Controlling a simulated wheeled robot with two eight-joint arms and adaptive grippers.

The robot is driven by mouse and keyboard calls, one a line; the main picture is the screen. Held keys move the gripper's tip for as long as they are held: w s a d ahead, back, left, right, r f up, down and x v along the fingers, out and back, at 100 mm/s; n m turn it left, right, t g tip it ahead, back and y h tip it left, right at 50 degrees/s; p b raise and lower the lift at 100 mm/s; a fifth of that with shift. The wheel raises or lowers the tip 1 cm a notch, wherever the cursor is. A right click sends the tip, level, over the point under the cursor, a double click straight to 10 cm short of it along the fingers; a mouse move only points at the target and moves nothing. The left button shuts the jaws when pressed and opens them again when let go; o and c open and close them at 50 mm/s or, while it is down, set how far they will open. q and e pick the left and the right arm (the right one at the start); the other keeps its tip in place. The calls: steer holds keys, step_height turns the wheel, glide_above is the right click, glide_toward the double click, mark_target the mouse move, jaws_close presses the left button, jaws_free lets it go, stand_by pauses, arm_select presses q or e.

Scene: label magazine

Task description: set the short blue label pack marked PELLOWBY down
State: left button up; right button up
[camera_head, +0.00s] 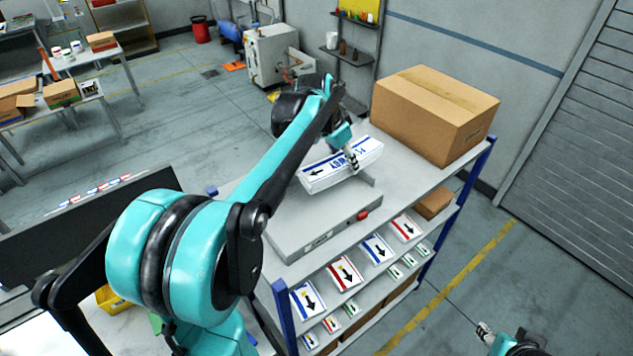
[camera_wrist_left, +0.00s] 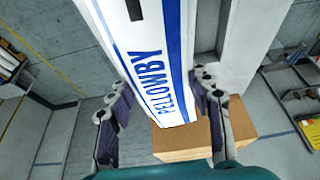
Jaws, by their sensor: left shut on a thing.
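The PELLOWBY label pack (camera_head: 328,170) is white with blue bands, blue lettering and a black arrow. My left gripper (camera_head: 350,158) is shut on it, over the top of the shelving unit. In the left wrist view the pack (camera_wrist_left: 152,62) runs between the two fingers of the gripper (camera_wrist_left: 166,118), with PELLOWBY readable. The pack looks slightly tilted above a flat grey unit (camera_head: 318,235) with a red part at its corner. I cannot tell whether they touch. My right gripper (camera_head: 487,333) is at the lower right edge, its jaws unclear.
A large cardboard box (camera_head: 432,112) stands at the back of the shelf top (camera_head: 398,175). Below, a sloped rack holds several blue, red and green label packs (camera_head: 377,249). The shelf top between the box and the grey unit is mostly clear.

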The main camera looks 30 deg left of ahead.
mark_target(318, 171)
arm_select(q)
steer(key=s+a+f, duration=0.1)
steer(key=a, duration=0.1)
steer(key=s+a+f, duration=0.1)
steer(key=a+f, duration=0.1)
steer(key=s+a+f+p, duration=0.1)
steer(key=a, duration=0.1)
steer(key=shift+s+f, duration=0.15)
steer(key=shift+f, duration=0.1)
steer(key=shift+s+a+f, duration=0.15)
steer(key=shift+s+f, duration=0.25)
step_height(318, 171, down, 3)
steer(key=shift+f+p, duration=0.1)
steer(key=shift+p, duration=0.45)
steer(key=shift+w+f, duration=0.15)
steer(key=shift+f, duration=0.05)
steer(key=shift+s, duration=0.2)
steer(key=shift+f+b, duration=0.15)
steer(key=shift+b, duration=0.15)
steer(key=o, duration=1.3)
steer(key=shift+o, duration=0.5)
steer(key=shift+w, duration=0.1)
arm_select(e)
steer(key=shift+w+a+r, duration=0.1)
steer(key=shift+w+r, duration=0.05)
steer(key=shift+r, duration=0.35)
steer(key=shift+w+a+r, duration=0.1)
steer(key=shift+w+r, duration=0.05)
steer(key=shift+r, duration=0.3)
